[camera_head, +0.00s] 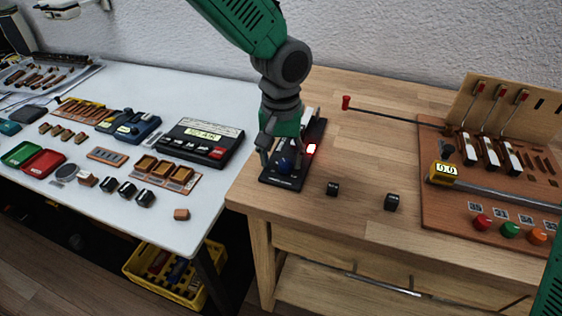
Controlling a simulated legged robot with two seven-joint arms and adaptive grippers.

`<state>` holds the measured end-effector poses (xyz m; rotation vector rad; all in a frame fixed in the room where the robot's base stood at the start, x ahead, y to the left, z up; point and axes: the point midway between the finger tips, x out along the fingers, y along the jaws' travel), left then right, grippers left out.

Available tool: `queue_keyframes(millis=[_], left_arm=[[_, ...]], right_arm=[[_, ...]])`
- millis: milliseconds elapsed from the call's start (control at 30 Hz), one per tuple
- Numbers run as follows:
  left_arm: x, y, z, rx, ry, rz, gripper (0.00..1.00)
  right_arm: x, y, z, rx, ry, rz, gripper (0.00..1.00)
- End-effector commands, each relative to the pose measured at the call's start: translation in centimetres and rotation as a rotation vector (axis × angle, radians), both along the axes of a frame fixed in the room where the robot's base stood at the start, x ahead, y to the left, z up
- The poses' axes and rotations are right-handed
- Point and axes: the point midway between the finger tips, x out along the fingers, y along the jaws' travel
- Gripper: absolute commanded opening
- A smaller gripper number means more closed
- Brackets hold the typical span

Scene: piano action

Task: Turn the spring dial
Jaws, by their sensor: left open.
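A long black base (297,182) lies near the left end of the wooden table. It carries a round dark blue knob (285,165) and a lit red-and-white light (311,149). I take the blue knob to be the spring dial, but no label is readable. My left gripper (281,161) points down over the base with its fingers open around or just above the knob. I cannot tell whether they touch it. The gripper hides part of the base. My right gripper is out of view; only a green piece of my arm shows at the lower right.
Two small black blocks (333,189) (391,202) stand right of the base. A wooden board (450,212) with levers and coloured buttons is at right; a red-tipped rod (390,115) extends from it. A white table (225,92) with several devices is at left.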

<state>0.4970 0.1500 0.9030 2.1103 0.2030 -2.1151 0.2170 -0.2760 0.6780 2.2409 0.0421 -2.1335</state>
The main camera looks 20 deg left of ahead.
Motion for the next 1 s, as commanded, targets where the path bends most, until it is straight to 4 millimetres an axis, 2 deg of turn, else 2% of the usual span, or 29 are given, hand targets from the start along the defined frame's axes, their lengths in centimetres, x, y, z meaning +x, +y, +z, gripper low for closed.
queue_keyframes(millis=[100,400,467,533,567,800,1000], left_arm=[[0.0,-0.3,-0.8,0.003,0.001,-0.001,0.46],[0.0,0.1,-1.0,0.000,0.000,-0.001,0.46],[0.0,0.2,-1.0,-0.002,0.000,0.000,0.29],[0.0,0.3,-1.0,-0.004,-0.001,0.000,0.04],[0.0,0.3,-1.0,-0.004,-0.001,0.000,0.00],[0.0,0.1,-0.9,0.003,0.002,-0.007,0.00],[0.1,0.1,-0.6,0.003,0.002,-0.116,0.00]], right_arm=[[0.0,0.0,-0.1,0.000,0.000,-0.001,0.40],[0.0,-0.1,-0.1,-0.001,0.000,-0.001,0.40],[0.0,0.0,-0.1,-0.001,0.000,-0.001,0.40],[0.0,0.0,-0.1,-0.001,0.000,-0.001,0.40],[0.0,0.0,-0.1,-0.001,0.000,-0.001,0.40],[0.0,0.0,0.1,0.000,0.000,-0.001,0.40],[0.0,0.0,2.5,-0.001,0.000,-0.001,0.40]])
